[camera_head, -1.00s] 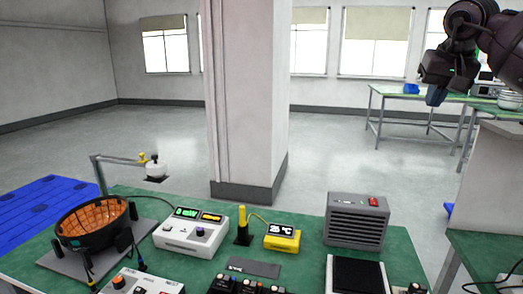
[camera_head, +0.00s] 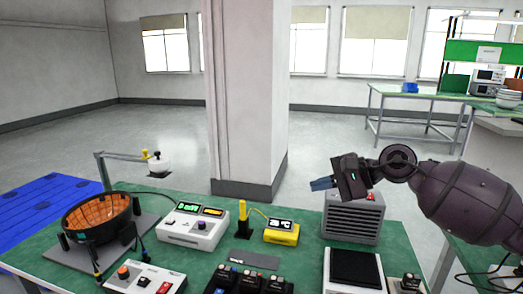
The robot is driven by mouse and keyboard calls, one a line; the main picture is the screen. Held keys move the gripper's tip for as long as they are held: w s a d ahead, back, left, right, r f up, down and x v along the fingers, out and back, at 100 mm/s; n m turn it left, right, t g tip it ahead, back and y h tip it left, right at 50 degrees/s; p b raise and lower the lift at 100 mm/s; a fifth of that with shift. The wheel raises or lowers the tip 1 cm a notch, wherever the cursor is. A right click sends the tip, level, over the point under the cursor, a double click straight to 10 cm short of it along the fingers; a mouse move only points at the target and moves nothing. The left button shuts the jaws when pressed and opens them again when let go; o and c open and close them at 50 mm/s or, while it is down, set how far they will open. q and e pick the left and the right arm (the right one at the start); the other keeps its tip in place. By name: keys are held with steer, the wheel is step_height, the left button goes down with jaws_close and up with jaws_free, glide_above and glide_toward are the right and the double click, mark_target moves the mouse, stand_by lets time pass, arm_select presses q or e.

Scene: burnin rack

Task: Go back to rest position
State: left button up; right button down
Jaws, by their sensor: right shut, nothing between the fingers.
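My right gripper (camera_head: 322,184) comes in from the right on my dark arm. Its blue fingers are shut and empty and point left. It is in the air, in front of the grey vented box (camera_head: 352,219) in the picture, and hides that box's upper part. My left gripper is not in the view.
The green table (camera_head: 212,262) holds a black bowl with an orange inside (camera_head: 97,218), a white meter unit (camera_head: 193,228), a yellow display (camera_head: 281,232), a switch box (camera_head: 146,283) and a black-topped scale (camera_head: 355,266). A pillar (camera_head: 245,95) stands behind. Another bench (camera_head: 425,95) is at the back right.

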steer(key=s+a+f+m+t+y, duration=0.3)
steer(key=s+a+m+y, duration=0.15)
steer(key=m, duration=0.35)
steer(key=s+d+f+n+t+h, duration=0.5)
steer(key=d+f+n+h, duration=0.25)
steer(key=n, duration=0.95)
steer(key=s+d+f+n+t+h, duration=0.45)
steer(key=d+f+n+h, duration=0.35)
steer(key=n, duration=0.8)
steer(key=s+d+f+m+g+h, duration=0.1)
steer(key=s+f+m+g, duration=0.4)
steer(key=s, duration=0.5)
steer(key=s+d+f+m+g, duration=0.1)
steer(key=s+f+m+g, duration=0.4)
steer(key=s, duration=0.5)
steer(key=s+d+f+m+g+h, duration=0.15)
steer(key=s+f+m+g, duration=0.35)
steer(key=s, duration=0.5)
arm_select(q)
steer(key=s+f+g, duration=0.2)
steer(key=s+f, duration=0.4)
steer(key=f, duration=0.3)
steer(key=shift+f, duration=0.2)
arm_select(e)
steer(key=w+f+t+y, duration=0.1)
steer(key=w+f+t, duration=0.6)
steer(key=w+t, duration=0.2)
steer(key=shift+a+f+t, duration=0.1)
steer(key=shift+t, duration=0.15)
